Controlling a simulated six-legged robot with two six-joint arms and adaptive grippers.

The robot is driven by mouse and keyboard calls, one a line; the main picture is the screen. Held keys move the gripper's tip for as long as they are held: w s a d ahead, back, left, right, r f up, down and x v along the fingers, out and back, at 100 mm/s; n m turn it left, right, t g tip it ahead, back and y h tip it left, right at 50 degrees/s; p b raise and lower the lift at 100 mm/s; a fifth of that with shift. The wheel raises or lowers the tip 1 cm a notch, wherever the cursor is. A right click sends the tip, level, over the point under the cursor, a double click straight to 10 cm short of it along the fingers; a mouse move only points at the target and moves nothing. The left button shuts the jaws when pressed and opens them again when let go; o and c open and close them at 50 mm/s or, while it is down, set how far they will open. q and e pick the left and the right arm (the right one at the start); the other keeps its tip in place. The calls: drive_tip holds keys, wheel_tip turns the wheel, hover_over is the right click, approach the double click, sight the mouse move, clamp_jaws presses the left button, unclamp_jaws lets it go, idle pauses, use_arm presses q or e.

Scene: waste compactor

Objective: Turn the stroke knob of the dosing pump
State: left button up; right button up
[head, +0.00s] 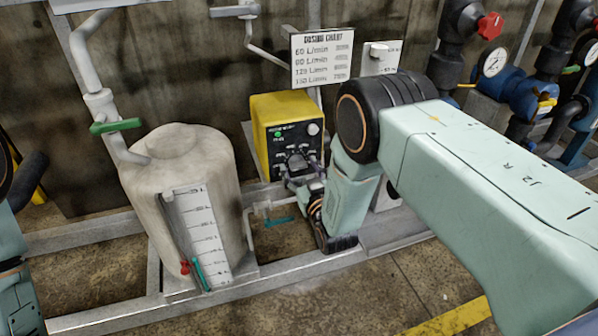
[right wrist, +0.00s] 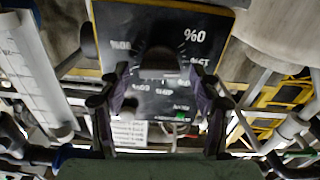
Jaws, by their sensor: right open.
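The dosing pump (head: 268,112) is a yellow box with a black front panel, standing right of the tank in the head view. Its panel (right wrist: 215,20) fills the upper middle of the right wrist view, with white percent marks upside down. The dark round stroke knob (right wrist: 160,58) sits between these marks. My right gripper (head: 302,176) is in front of the panel and partly hides it. In the right wrist view my right gripper (right wrist: 160,78) is open, its two fingers on either side of the knob; I cannot tell whether they touch it. My left gripper is not in view.
A pale tank (head: 180,160) with a level scale stands left of the pump. A dosing chart sign (head: 322,57) hangs behind it. A grey frame rail (head: 300,262) runs below. Pipes with a red-handled valve (head: 490,25) and gauge (head: 494,62) stand at the right.

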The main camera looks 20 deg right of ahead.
drive_tip(key=shift+w, duration=0.1)
drive_tip(key=shift+d+f, duration=0.1)
drive_tip(key=shift+c, duration=0.5)
drive_tip(key=c, duration=1)
